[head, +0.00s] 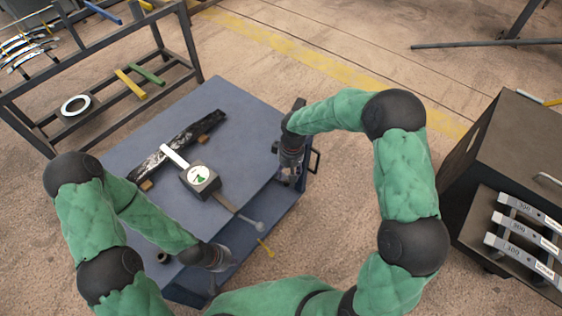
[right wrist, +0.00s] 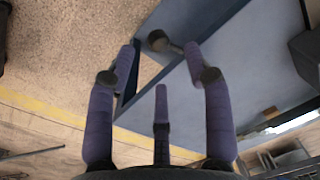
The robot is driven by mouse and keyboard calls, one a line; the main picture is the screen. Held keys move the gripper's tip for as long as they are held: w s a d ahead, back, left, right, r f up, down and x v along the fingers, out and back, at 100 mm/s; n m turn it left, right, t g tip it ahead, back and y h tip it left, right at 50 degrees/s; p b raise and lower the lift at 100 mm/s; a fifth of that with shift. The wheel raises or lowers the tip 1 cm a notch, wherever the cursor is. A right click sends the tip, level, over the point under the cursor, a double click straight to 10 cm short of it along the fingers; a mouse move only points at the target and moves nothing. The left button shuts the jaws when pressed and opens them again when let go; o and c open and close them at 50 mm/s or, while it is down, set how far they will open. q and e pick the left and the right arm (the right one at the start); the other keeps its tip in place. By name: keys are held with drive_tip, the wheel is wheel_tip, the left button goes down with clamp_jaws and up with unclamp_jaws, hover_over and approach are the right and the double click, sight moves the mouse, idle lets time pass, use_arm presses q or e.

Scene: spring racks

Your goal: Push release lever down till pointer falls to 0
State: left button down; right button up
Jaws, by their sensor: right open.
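The spring tester has a dark block with a white round dial (head: 200,174) on the blue table; the dial shows a green sector, but its pointer reading is too small to tell. The release lever (head: 235,212) runs toward the table's front right edge and ends in a grey ball knob (head: 258,226). My right gripper (head: 290,178) is open and empty, up-right of the knob in the head view. In the right wrist view the knob (right wrist: 158,40) shows between the fingertips, apparently beyond them. My left gripper (head: 218,262) is at the table's front; its fingers are unclear.
A dark leaf spring (head: 180,146) lies on wooden blocks under the tester's white arm. The blue table (head: 245,120) has clear room at its far right. A small yellow piece (head: 266,248) shows below the knob. A dark cabinet (head: 510,140) with labelled bars stands right; a metal rack stands left.

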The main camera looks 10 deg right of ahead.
sight(287, 181)
drive_tip(key=shift+w+d+r, duration=0.15)
drive_tip(key=shift+w+r, duration=0.3)
drive_tip(key=shift+r, duration=0.1)
drive_tip(key=f+b, duration=0.1)
drive_tip(key=f, duration=0.4)
drive_tip(key=f+b, duration=0.2)
drive_tip(key=f, duration=0.3)
drive_tip(key=shift+s+a+f, duration=0.1)
drive_tip(key=shift+a+f, duration=0.1)
drive_tip(key=shift+f, duration=0.1)
clamp_jaws()
